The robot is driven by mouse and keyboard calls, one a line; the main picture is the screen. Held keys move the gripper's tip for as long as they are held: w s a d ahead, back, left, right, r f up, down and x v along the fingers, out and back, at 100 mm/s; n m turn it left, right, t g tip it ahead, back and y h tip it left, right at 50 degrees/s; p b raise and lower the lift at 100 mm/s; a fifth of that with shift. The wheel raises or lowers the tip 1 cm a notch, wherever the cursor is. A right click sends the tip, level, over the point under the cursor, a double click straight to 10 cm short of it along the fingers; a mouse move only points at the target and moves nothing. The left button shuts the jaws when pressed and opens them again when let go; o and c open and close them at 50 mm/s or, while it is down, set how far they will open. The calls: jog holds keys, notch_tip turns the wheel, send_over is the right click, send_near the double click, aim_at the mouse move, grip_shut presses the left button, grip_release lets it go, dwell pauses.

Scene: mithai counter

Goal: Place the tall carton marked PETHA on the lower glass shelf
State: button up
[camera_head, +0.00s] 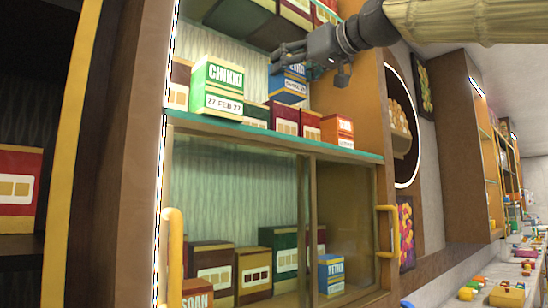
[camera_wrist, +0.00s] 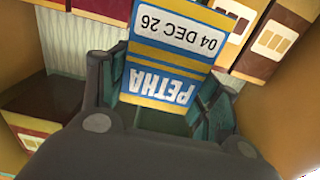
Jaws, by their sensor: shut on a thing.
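My gripper (camera_head: 306,68) is shut on a blue carton with yellow and white bands; in the wrist view the carton (camera_wrist: 178,62) reads PETHA and 04 DEC 26, upside down in that picture. In the head view the held carton (camera_head: 288,91) looks upright, its top partly hidden by the fingers. It hangs over the lower glass shelf (camera_head: 275,139), a teal-edged board, in front of dark red cartons. I cannot tell whether its base touches anything. In the wrist view the fingers lie on both sides of its top.
On the shelf, a green CHIKKI carton (camera_head: 217,88) stands left and an orange carton (camera_head: 338,130) right, with dark red cartons (camera_head: 284,118) between. More cartons fill a higher shelf. Below, a glass-fronted cabinet with yellow handles (camera_head: 386,231) holds several cartons, including a small blue one (camera_head: 331,274).

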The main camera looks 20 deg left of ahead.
notch_tip(320, 180, down, 9)
jog(key=shift+r, duration=0.1)
jog(key=shift+d+f+p, duration=0.1)
jog(key=shift+f+p, duration=0.2)
jog(key=shift+f, duration=0.3)
jog(key=shift+f, duration=0.15)
jog(key=o, duration=1.2)
jog(key=b+v, duration=0.3)
jog(key=v, duration=0.8)
jog(key=shift+s+d, duration=0.25)
jog(key=shift+d, duration=0.05)
